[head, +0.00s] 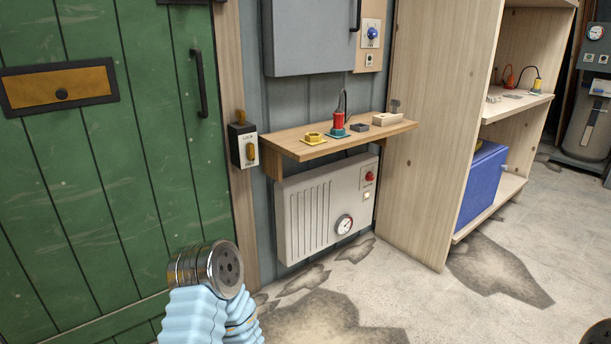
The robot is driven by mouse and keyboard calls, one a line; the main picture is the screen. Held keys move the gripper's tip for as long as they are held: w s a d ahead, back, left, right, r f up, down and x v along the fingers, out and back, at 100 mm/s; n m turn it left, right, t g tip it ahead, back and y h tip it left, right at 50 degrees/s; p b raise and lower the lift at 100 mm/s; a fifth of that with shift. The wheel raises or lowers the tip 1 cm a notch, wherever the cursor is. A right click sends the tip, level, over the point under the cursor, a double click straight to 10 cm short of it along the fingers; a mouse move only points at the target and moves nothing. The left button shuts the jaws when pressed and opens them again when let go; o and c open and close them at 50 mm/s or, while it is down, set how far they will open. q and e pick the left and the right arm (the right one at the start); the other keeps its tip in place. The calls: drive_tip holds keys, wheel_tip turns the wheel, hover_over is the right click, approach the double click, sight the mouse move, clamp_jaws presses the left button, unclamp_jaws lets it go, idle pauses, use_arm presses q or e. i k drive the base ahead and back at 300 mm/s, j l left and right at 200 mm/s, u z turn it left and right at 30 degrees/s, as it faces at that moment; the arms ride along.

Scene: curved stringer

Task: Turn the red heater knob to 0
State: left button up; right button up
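The heater (303,212) is a pale ribbed box mounted low on the wall under a wooden shelf. The red knob (369,176) is on a small panel at the heater's upper right. It is small in the picture and I cannot read its setting. Below the knob is a small pale button or light (367,195). A round white gauge (344,224) with a red needle is at the heater's lower right. A light-blue sleeved arm part of mine with a metal end shows at bottom left, apart from the heater. No fingers of either gripper are visible.
The wooden shelf (285,141) juts out above the heater and holds a yellow nut, a red cylinder and small blocks. A tall wooden shelving unit (418,140) stands to the right. A green door (95,180) and switch box (243,146) are left. The floor before the heater is clear.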

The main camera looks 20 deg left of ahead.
sight(369, 177)
drive_tip(key=u, duration=0.2)
drive_tip(key=i+l, duration=1.75)
drive_tip(key=i, duration=0.05)
